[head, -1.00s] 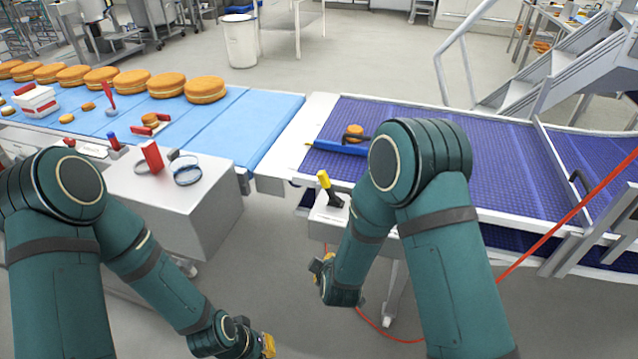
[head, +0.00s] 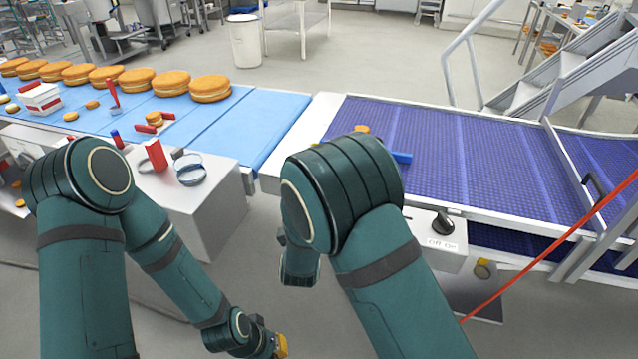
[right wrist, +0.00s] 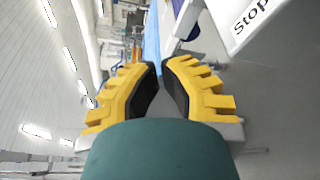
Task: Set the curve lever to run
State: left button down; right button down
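The yellow-handled lever seen earlier beside the blue mesh conveyor (head: 480,150) is now hidden behind my right arm. A black knob (head: 442,222) labelled "Off On" shows on the conveyor's side; I cannot tell whether the curve lever is among the visible controls. In the right wrist view, a white box face reads "Stop" (right wrist: 250,17) at the upper right, apart from my fingers. My right gripper (right wrist: 161,66) is open by a narrow gap, with nothing between its fingers. My left gripper (head: 279,346) is low over the floor; its finger opening does not show clearly.
A light blue belt (head: 225,125) at left carries several big filled rounds (head: 209,88). A control box (head: 205,215) holds a red block (head: 156,155) and a ringed part (head: 189,170). A red line (head: 560,235) crosses at right. A handrail and steps (head: 560,85) stand behind.

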jog(key=w+f+b, duration=0.1)
jog(key=w+f, duration=0.1)
jog(key=w, duration=0.8)
jog(key=d+r, duration=0.1)
jog(key=s+d+r, duration=0.1)
jog(key=d, duration=0.1)
jog(key=shift+s+d, duration=0.1)
jog(key=shift+d, duration=0.1)
jog(key=shift+r, duration=0.1)
